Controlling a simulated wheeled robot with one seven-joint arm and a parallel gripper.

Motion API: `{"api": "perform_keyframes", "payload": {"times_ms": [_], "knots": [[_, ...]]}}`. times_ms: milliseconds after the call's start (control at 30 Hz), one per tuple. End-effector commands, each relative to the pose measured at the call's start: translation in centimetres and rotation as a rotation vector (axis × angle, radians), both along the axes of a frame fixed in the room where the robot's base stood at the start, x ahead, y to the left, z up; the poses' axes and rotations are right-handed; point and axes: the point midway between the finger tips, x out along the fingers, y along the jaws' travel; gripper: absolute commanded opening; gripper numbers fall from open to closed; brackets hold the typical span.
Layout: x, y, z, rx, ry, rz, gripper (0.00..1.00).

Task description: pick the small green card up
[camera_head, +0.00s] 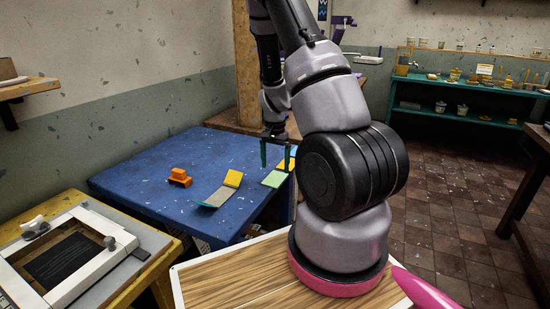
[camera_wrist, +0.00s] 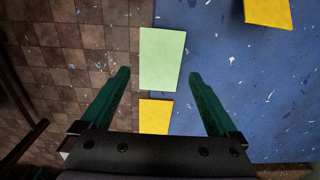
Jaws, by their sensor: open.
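The small green card (camera_head: 274,179) lies flat at the right edge of the blue table in the head view. In the wrist view the pale green card (camera_wrist: 162,58) sits centrally, its left part jutting past the table edge over the floor. My gripper (camera_head: 276,160) is open and empty above the card. In the wrist view its two green fingers (camera_wrist: 159,75) stand apart, one on each side of the card's lower part. The height gap between fingers and card is hard to tell.
A yellow card (camera_wrist: 155,115) lies beside the green one. A grey and yellow folded piece (camera_head: 212,196) and an orange toy (camera_head: 179,178) are on the blue table (camera_head: 150,195). The table's left part is clear.

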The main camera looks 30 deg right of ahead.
Motion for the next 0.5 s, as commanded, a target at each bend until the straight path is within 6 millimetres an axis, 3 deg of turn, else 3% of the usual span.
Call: {"api": "perform_keyframes", "payload": {"times_ms": [233, 267, 400, 500], "knots": [[-0.1, 0.0, -3.8, 0.001, 0.003, 0.0, 0.95], [-0.1, 0.0, -4.0, 0.0, 0.001, 0.0, 0.91], [0.0, 0.0, -3.8, 0.0, 0.0, 0.001, 0.39], [0.0, 0.0, -3.7, 0.0, 0.0, 0.001, 0.39]]}}
